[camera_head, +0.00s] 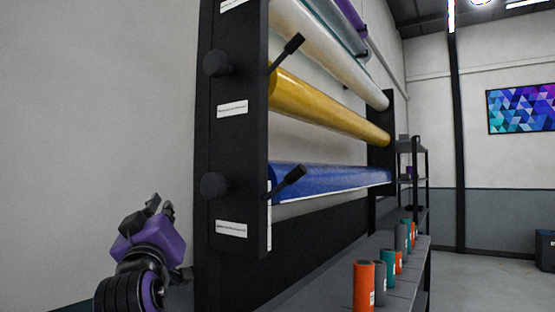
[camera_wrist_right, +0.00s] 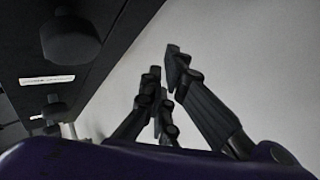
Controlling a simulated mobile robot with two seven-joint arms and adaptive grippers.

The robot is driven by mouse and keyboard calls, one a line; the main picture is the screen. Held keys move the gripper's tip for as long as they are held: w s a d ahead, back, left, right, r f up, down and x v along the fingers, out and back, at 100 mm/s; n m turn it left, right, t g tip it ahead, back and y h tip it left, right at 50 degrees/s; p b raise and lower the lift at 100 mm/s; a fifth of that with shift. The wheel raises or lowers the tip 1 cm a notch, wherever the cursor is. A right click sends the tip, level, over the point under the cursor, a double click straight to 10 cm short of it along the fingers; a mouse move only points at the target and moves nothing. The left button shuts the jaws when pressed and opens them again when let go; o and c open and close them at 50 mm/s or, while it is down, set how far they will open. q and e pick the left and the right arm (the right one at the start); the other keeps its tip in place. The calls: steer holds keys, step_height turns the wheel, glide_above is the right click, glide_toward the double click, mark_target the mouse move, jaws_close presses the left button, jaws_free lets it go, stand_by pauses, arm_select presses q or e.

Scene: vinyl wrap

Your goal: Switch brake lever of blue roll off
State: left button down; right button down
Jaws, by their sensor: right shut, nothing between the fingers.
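The blue roll (camera_head: 330,178) hangs lowest on the black rack in the head view. A black lever (camera_head: 288,184) sticks out at its near end, tilted up to the right. A round black knob (camera_head: 214,186) sits on the rack's outer side at about the same height. My right gripper (camera_head: 155,205) is left of the rack, apart from the lever and knob, with its fingers pointing up. In the right wrist view its fingers (camera_wrist_right: 165,78) are shut and empty, in front of the bare wall. My left gripper is not in view.
The rack's black side post (camera_head: 235,150) stands between my right gripper and the rolls. A yellow roll (camera_head: 325,108) with another lever (camera_head: 287,53) is above. A shelf (camera_head: 400,262) below the rolls holds several orange and grey cylinders. Free room lies left of the rack.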

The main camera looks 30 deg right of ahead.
mark_target(285, 183)
steer(key=s+d+r+m+g+h+b, duration=0.1)
steer(key=s+d+r+m+g+h, duration=0.2)
steer(key=r, duration=0.4)
steer(key=s+d+r+m+g+h, duration=0.2)
steer(key=s+r+h, duration=0.25)
steer(key=r, duration=0.25)
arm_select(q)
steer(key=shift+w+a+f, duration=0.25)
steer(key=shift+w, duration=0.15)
arm_select(e)
steer(key=s+d+m+g+h, duration=0.2)
steer(key=s+d+g, duration=0.3)
steer(key=s, duration=0.3)
steer(key=shift+s+d+r+g, duration=0.15)
steer(key=shift+s+d+g, duration=0.15)
steer(key=shift+g, duration=0.6)
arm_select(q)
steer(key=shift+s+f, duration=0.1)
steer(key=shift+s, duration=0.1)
